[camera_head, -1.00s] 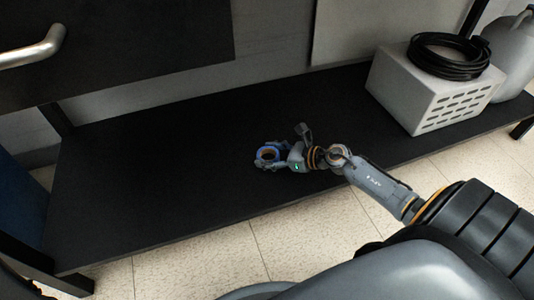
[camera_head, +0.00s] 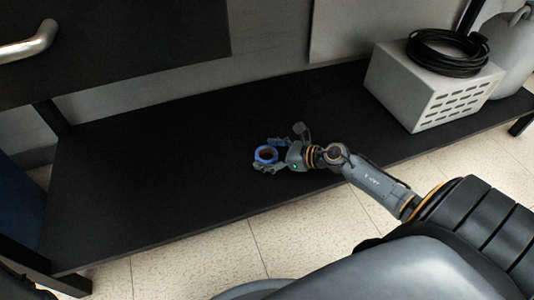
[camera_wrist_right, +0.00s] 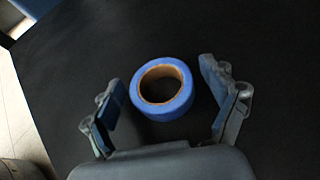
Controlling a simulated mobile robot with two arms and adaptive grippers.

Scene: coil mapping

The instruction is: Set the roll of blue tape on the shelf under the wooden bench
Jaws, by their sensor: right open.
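The roll of blue tape (camera_head: 266,154) lies on the black shelf (camera_head: 150,190) under the bench, with its brown core facing up. In the right wrist view the roll (camera_wrist_right: 143,106) sits between the two fingers of my right gripper (camera_wrist_right: 165,103). Dark gaps show on both sides, so the fingers are apart from it. In the head view my right gripper (camera_head: 268,155) reaches in from the right, low over the shelf, around the roll. My left gripper is not in view.
A white perforated box (camera_head: 425,90) with a coiled black cable (camera_head: 447,53) on top stands at the shelf's right end. A grey jug (camera_head: 512,50) stands beside it. A pale tiled floor (camera_head: 200,255) lies in front.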

